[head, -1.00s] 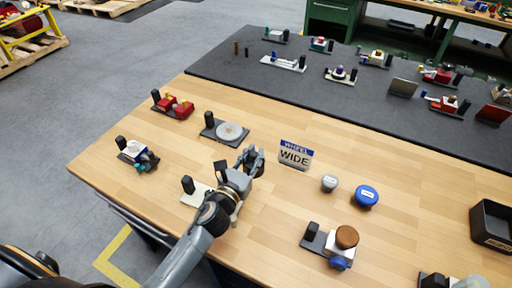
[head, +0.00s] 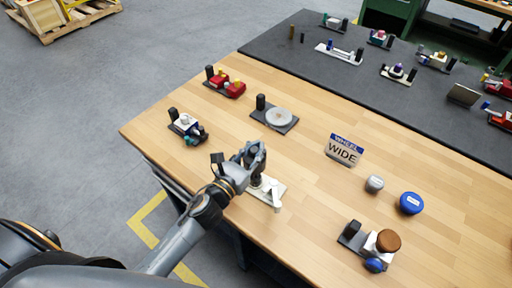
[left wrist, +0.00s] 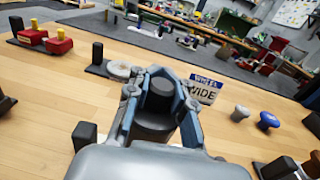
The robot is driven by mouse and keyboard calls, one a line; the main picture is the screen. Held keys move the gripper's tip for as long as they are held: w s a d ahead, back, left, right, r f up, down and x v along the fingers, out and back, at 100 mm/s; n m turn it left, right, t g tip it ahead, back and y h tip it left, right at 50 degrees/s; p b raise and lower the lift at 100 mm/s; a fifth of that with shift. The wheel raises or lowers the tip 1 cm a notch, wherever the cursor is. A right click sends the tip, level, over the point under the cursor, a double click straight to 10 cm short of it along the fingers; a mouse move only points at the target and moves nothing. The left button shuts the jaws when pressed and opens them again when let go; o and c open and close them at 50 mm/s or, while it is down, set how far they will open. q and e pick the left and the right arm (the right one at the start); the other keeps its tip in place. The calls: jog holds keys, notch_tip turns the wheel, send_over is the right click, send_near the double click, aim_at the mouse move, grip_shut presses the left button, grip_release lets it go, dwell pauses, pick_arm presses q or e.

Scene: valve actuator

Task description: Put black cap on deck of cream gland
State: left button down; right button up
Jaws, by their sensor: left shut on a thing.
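The cream gland (head: 277,191) is on the near part of the wooden table in the head view, a pale base with a white upright part. My left gripper (head: 252,156) is above and just left of it, partly covering it. In the left wrist view my left gripper (left wrist: 162,100) is shut around the black cap (left wrist: 163,88), a dark round piece between the fingers. The cap is apart from the gland as far as I can tell. In the wrist view the gripper hides most of the gland. My right gripper is not in view.
A grey disc on a dark base (head: 279,118) and a "WHEEL WIDE" sign (head: 342,149) stand beyond the gripper. A grey knob (head: 374,184), a blue knob (head: 411,203) and a brown-topped assembly (head: 388,241) are to the right. Bare wood lies between them.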

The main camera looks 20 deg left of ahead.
pick_arm(q)
jog(key=shift+w+f+b, duration=0.1)
jog(key=shift+f+b, duration=0.5)
jog(key=shift+f, duration=0.05)
notch_tip(320, 180, down, 3)
jog(key=b, duration=0.3)
jog(key=shift+f, duration=0.15)
jog(key=shift+f+b, duration=0.65)
jog(key=shift+b, duration=0.1)
jog(key=shift+w+d+y, duration=0.1)
jog(key=shift+w+y, duration=0.15)
jog(key=shift+y, duration=0.05)
jog(key=shift+f+b, duration=0.55)
jog(key=shift+f, duration=0.05)
dwell(0.4)
jog(key=shift+f+b, duration=1.6)
jog(key=shift+f, duration=0.1)
